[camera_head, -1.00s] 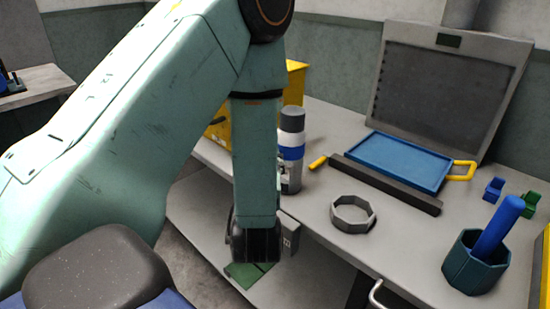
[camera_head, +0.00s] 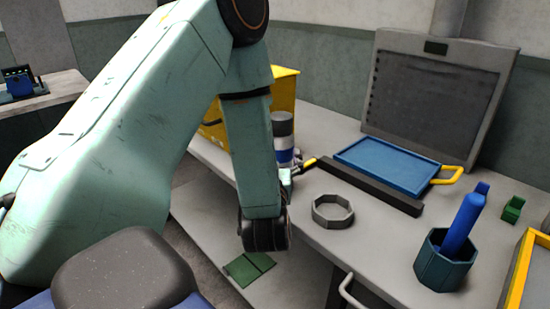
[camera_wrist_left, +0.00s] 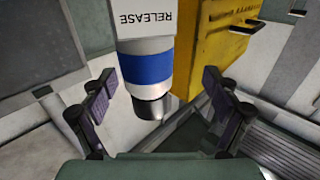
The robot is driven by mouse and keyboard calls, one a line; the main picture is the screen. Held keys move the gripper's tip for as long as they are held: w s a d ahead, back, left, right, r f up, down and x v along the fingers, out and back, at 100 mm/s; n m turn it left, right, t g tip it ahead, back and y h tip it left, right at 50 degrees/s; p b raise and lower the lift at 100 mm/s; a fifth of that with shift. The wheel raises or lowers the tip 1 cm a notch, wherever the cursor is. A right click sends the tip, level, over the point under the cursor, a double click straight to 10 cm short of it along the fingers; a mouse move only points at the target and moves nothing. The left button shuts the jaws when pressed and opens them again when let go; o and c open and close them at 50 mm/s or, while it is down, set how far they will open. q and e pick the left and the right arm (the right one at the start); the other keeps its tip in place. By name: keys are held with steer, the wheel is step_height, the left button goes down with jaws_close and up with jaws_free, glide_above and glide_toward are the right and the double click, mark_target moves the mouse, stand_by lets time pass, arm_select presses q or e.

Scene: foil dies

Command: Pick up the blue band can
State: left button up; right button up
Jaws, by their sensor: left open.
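The blue band can (camera_head: 283,143) stands upright on the workbench in the head view, with a grey top, white body and blue band. My left forearm hides part of its lower side. In the left wrist view the can (camera_wrist_left: 147,68) appears upside down between the open fingers of my left gripper (camera_wrist_left: 158,86), with its dark end towards the palm. A white panel reading RELEASE shows above the band there. I see no finger contact with the can. In the head view the left gripper is mostly hidden by my arm. My right gripper is out of view.
A yellow box (camera_head: 284,90) stands behind the can. A dark bar (camera_head: 368,186), blue tray (camera_head: 398,165) and grey ring (camera_head: 333,211) lie to its right. A dark green cup (camera_head: 445,262) holds a blue rod. Green pieces (camera_head: 248,268) lie on the lower shelf.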

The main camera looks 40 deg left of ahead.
arm_select(q)
steer(key=x, duration=0.6)
steer(key=shift+a+f, duration=0.2)
steer(key=shift+f, duration=0.1)
steer(key=shift+s+d+r, duration=0.2)
steer(key=shift+d+r, duration=0.15)
steer(key=shift+d, duration=0.3)
steer(key=c, duration=0.3)
steer(key=shift+s, duration=0.1)
steer(key=shift+c, duration=0.9)
steer(key=shift+a+f, duration=0.25)
steer(key=shift+a, duration=0.15)
steer(key=c, duration=0.3)
steer(key=shift+d+r, duration=0.15)
steer(key=shift+d, duration=0.1)
steer(key=c, duration=0.6)
steer(key=shift+a, duration=0.15)
steer(key=c, duration=0.3)
